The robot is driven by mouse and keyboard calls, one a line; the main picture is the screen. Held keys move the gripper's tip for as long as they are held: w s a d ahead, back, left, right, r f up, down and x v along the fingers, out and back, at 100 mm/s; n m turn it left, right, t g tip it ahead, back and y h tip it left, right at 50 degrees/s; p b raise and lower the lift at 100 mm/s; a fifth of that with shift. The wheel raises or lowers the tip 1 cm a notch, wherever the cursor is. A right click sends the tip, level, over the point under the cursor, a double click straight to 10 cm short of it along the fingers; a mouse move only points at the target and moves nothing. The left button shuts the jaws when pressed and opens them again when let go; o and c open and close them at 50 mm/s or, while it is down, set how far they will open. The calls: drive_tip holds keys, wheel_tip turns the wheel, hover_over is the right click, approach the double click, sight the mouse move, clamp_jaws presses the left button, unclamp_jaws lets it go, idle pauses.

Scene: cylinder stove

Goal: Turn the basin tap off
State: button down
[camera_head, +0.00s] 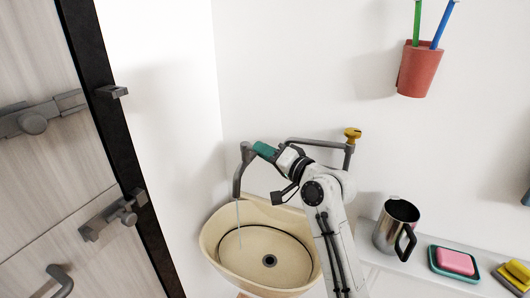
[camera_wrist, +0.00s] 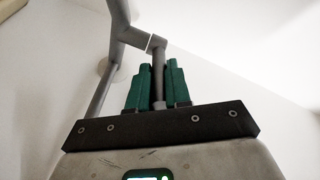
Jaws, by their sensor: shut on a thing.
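The grey basin tap (camera_head: 240,178) stands over the cream oval basin (camera_head: 212,243). A thin pale stream of water (camera_head: 239,225) runs from its spout down into the basin. My gripper (camera_head: 260,149) reaches the top of the tap with its green fingers. In the wrist view my gripper's fingers (camera_wrist: 157,82) stand on both sides of a thin grey lever (camera_wrist: 158,77) of the tap and are shut on it. The lever joins a thicker grey pipe (camera_wrist: 131,37). The lever is hidden by the fingers in the head view.
A grey pipe (camera_head: 315,142) with a yellow knob (camera_head: 353,134) is behind my arm. A steel mug (camera_head: 391,230), a pink soap (camera_head: 455,262) and a yellow sponge (camera_head: 518,271) stand on the ledge at right. A red cup (camera_head: 418,70) hangs on the wall. A latched door (camera_head: 40,170) is at left.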

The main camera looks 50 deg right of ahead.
drive_tip(key=shift+f, duration=0.1)
idle(0.3)
drive_tip(key=shift+d+f+n+y+b, duration=0.15)
drive_tip(key=shift+d+n+y+b, duration=0.25)
drive_tip(key=shift+y+b, duration=0.35)
drive_tip(key=shift+w+n+y, duration=0.1)
drive_tip(key=shift+n+y, duration=0.2)
drive_tip(key=shift+y, duration=0.05)
drive_tip(key=c, duration=1.1)
unclamp_jaws()
drive_tip(key=shift+r, duration=0.2)
drive_tip(key=s, duration=0.3)
drive_tip(key=s+b, duration=0.1)
drive_tip(key=s, duration=0.3)
drive_tip(key=s+d+b, duration=0.1)
drive_tip(key=s, duration=0.2)
drive_tip(key=shift+s+d, duration=0.1)
drive_tip(key=shift+s, duration=0.3)
